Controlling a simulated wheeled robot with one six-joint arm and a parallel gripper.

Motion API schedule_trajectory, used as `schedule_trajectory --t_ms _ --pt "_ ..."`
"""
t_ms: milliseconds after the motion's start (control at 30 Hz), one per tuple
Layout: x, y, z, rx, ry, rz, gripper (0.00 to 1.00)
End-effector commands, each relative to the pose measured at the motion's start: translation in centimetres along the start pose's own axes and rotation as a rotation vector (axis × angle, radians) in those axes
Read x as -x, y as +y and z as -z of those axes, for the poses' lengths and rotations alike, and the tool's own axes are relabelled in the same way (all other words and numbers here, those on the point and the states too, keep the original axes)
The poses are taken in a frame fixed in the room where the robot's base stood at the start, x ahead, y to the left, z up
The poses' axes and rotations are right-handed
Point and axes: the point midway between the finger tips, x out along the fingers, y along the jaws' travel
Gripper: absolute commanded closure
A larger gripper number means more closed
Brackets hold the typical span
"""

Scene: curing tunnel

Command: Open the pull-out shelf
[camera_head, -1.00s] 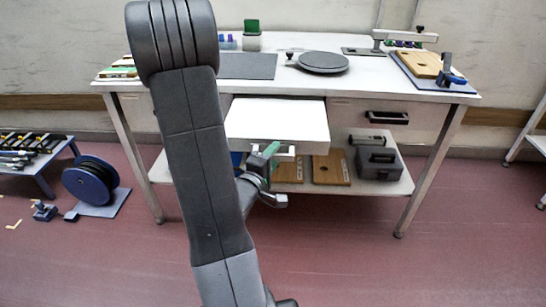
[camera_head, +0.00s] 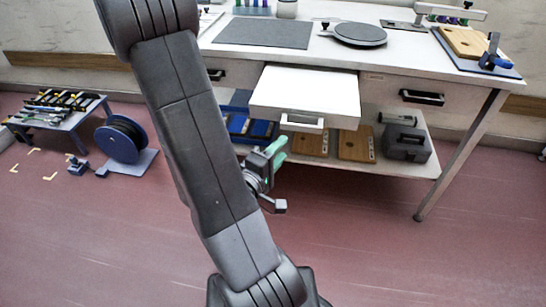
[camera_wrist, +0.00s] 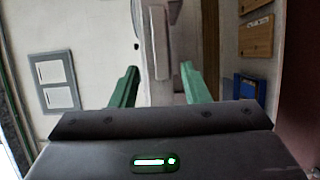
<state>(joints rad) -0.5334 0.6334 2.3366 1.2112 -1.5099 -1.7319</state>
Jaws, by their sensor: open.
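The white pull-out shelf (camera_head: 305,92) stands out from the front of the workbench, below the tabletop and between two closed drawers. Its pale bar handle (camera_head: 302,122) is on its front face. My gripper (camera_head: 277,150) with green fingers is open and empty, in front of the shelf, lower and a little left of the handle, apart from it. In the wrist view the two green fingers (camera_wrist: 160,86) are spread wide, with the pale handle (camera_wrist: 157,42) ahead between them and no contact visible. My arm hides part of the bench's left side.
The right drawer has a black handle (camera_head: 422,97). Wooden boards (camera_head: 356,146), a blue bin (camera_head: 236,100) and a grey case (camera_head: 407,144) sit on the lower shelf. A blue reel (camera_head: 122,139) stands on the floor at left. The floor in front is clear.

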Motion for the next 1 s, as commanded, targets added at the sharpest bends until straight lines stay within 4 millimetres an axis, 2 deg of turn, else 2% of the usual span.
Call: schedule_trajectory --t_ms 100,333,1000 --pt "1.1 0.0 0.1 0.000 0.004 0.001 0.58" --pt "2.3 0.0 0.0 0.000 0.000 0.001 0.58" --pt "2.2 0.0 0.0 -0.001 -0.002 0.001 0.58"
